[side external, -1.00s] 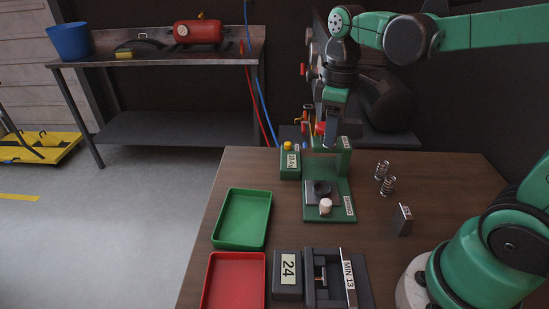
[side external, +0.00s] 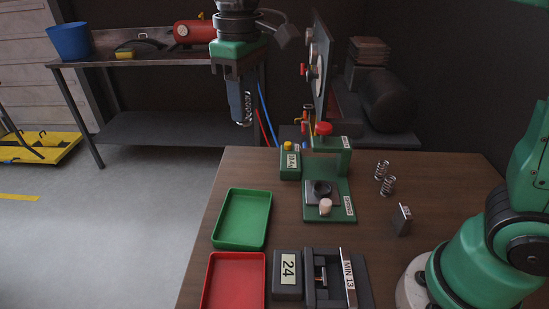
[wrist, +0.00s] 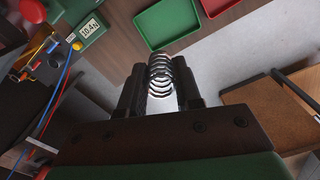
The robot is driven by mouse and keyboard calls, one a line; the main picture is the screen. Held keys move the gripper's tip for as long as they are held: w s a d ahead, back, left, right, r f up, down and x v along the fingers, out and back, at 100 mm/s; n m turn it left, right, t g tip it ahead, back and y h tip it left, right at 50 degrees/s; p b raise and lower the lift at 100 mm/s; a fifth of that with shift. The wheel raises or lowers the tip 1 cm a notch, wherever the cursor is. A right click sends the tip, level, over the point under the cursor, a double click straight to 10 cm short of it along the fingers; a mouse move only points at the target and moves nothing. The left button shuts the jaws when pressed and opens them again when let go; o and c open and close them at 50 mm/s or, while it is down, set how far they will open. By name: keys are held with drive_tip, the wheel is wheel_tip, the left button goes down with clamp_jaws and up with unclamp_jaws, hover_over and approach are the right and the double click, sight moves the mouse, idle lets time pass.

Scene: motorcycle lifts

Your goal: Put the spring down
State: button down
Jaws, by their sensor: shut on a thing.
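My gripper (side external: 243,108) is in the air above and behind the green tray in the side external view. It is shut on a metal coil spring (side external: 248,110), which also shows between the fingers in the wrist view (wrist: 168,75). The spring touches nothing but the fingers. A green tray (side external: 241,246) and a red tray (side external: 236,308) lie at the table's left edge, both empty. A green press (side external: 347,180) with a red knob stands behind the middle of the table. A small display box beside it reads about 10.4 in the wrist view (wrist: 88,27).
Two more springs (side external: 385,180) stand on the right of the table. A box marked 24 (side external: 287,277) and a gauge marked MIN 13 (side external: 335,280) sit at the front. A small labelled block (side external: 402,220) stands at right. A steel bench (side external: 150,60) is behind, across open floor.

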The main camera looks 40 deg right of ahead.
drive_tip(key=a+f, duration=0.2)
hover_over(245, 221)
wheel_tip(245, 221, down, 14)
drive_tip(key=shift+f, duration=2.1)
drive_tip(key=shift+f, duration=0.1)
drive_tip(key=c, duration=0.6)
unclamp_jaws()
